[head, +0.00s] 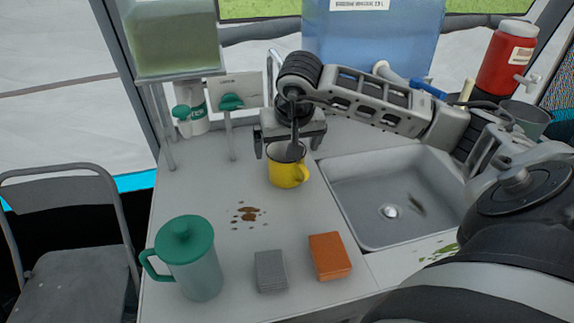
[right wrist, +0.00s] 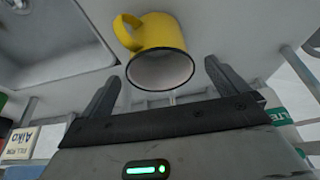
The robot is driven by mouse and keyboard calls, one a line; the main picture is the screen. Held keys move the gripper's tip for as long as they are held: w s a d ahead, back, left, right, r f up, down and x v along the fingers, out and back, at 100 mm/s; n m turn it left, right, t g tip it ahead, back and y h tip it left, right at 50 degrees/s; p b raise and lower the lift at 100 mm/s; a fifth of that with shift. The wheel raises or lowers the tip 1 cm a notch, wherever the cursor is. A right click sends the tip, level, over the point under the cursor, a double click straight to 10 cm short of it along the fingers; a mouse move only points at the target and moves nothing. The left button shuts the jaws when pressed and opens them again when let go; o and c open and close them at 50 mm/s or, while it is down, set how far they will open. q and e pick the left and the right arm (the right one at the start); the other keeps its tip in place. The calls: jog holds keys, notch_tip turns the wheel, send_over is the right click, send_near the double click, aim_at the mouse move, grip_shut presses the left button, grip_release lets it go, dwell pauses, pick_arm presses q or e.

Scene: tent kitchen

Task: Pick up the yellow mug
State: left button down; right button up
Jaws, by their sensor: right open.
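The yellow mug (head: 285,176) stands on the grey counter, left of the sink, with its handle toward the lower right in the head view. In the right wrist view the mug (right wrist: 160,35) shows its dark rim and pale inside, with the handle at the left. My right gripper (head: 288,147) is open, above and just behind the mug in the head view. In the right wrist view my right gripper (right wrist: 163,70) has its fingers spread on either side of the mug's rim, with nothing held. My left gripper is not in view.
A sink (head: 395,195) lies right of the mug. A green-lidded pitcher (head: 192,265), a grey sponge (head: 270,271) and an orange block (head: 329,256) stand at the front. A brown spill (head: 247,214) marks the counter. A clear tank (head: 170,40) and blue tank (head: 370,40) are behind.

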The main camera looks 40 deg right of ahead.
jog(key=shift+x, duration=1.55)
jog(key=shift+r, duration=0.1)
jog(key=c, duration=1.1)
jog(key=shift+c, duration=0.3)
jog(key=shift+r, duration=0.1)
